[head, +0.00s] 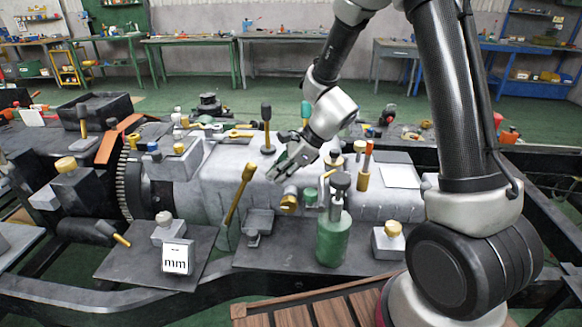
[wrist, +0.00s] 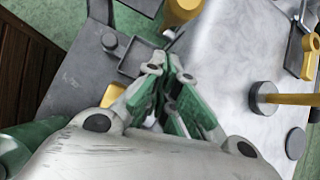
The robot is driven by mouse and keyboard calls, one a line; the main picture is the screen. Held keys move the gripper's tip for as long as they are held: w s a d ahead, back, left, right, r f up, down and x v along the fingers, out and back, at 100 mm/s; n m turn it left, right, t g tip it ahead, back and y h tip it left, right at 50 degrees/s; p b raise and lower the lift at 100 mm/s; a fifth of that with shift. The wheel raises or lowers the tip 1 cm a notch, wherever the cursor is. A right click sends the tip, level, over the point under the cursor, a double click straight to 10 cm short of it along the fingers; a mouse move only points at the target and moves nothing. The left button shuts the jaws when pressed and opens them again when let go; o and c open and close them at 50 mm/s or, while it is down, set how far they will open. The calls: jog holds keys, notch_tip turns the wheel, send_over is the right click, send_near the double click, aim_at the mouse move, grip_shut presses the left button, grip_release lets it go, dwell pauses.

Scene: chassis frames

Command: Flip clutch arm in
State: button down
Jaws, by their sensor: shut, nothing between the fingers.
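My gripper (head: 277,172) is shut and empty above the grey housing (head: 225,172) in the head view. In the wrist view its green-padded fingers (wrist: 171,58) meet near the middle. A long yellow lever (head: 240,192) leans up and to the right at the housing's front, left of my gripper and apart from it. It may be the clutch arm; no label shows this. I cannot tell which is the lever.
A green cylinder (head: 333,240) stands right of the lever, with several knobbed levers around it. A black-knobbed lever (head: 266,125) rises behind my gripper. A plate marked "mm" (head: 176,258) stands at front left. Workbenches line the back wall, with open green floor before them.

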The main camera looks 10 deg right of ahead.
jog(key=shift+a+r, duration=0.3)
jog(key=shift+a, duration=0.25)
jog(key=shift+a+r, duration=0.25)
jog(key=shift+a, duration=0.3)
